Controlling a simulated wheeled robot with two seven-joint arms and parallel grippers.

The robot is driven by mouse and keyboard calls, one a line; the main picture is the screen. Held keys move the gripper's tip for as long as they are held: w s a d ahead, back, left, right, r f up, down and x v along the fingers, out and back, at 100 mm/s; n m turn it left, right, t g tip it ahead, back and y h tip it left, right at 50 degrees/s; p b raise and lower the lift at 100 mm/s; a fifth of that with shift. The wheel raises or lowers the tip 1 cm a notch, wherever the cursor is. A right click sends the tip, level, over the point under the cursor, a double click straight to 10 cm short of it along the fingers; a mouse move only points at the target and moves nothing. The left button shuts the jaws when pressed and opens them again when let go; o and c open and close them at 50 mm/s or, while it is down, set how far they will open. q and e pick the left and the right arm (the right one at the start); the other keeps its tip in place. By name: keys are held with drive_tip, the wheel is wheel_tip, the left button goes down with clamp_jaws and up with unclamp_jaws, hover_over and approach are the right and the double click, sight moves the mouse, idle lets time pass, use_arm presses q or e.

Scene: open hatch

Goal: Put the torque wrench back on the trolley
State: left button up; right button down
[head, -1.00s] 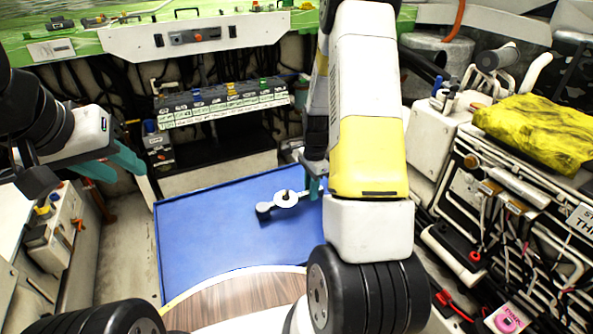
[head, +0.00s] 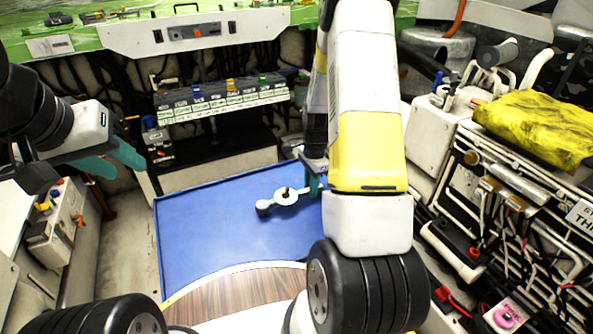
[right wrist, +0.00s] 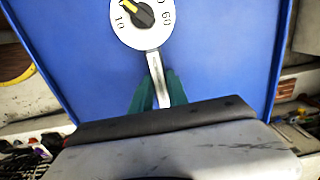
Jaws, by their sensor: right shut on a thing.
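The torque wrench (head: 286,196) has a white round dial with a dark pointer knob and a slim light shaft. My right gripper (head: 314,186) is shut on the shaft; its teal fingers lie on either side of it in the right wrist view (right wrist: 157,95). There the dial (right wrist: 143,22) shows numbers. The wrench is over the blue, rimmed trolley top (head: 205,235); I cannot tell whether it touches the surface. My right arm hides the trolley's right part. My left gripper (head: 112,163) is open and empty, left of the trolley.
A rack of labelled bins (head: 225,98) stands behind the trolley. A yellow cloth (head: 535,125) lies on equipment at the right. A control box (head: 60,225) stands at the left. A wood-patterned surface (head: 240,300) is in front. The trolley's left half is bare.

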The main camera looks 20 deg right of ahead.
drive_tip(key=shift+f, duration=0.1)
drive_tip(key=c, duration=1.2)
unclamp_jaws()
wheel_tip(320, 180, up, 8)
drive_tip(key=shift+w+d+f, duration=0.1)
drive_tip(key=shift+d+f, duration=0.05)
drive_tip(key=shift+f, duration=0.1)
drive_tip(key=shift+r, duration=0.35)
drive_tip(key=s+a+r+n+t, duration=0.1)
drive_tip(key=s+a+r+n, duration=0.15)
drive_tip(key=r, duration=0.35)
drive_tip(key=s+a+r+n+t+y, duration=0.1)
drive_tip(key=s+a+r+n, duration=0.15)
drive_tip(key=r, duration=0.35)
drive_tip(key=s+a+r+n+t, duration=0.1)
drive_tip(key=s+a+r+n, duration=0.1)
drive_tip(key=s+r+n, duration=0.3)
drive_tip(key=s+a+r+n+t, duration=0.3)
drive_tip(key=s+r+n, duration=0.4)
drive_tip(key=s, duration=0.3)
drive_tip(key=shift+s+a+r+y, duration=0.25)
drive_tip(key=shift+a+r+y, duration=0.1)
drive_tip(key=shift+a, duration=0.55)
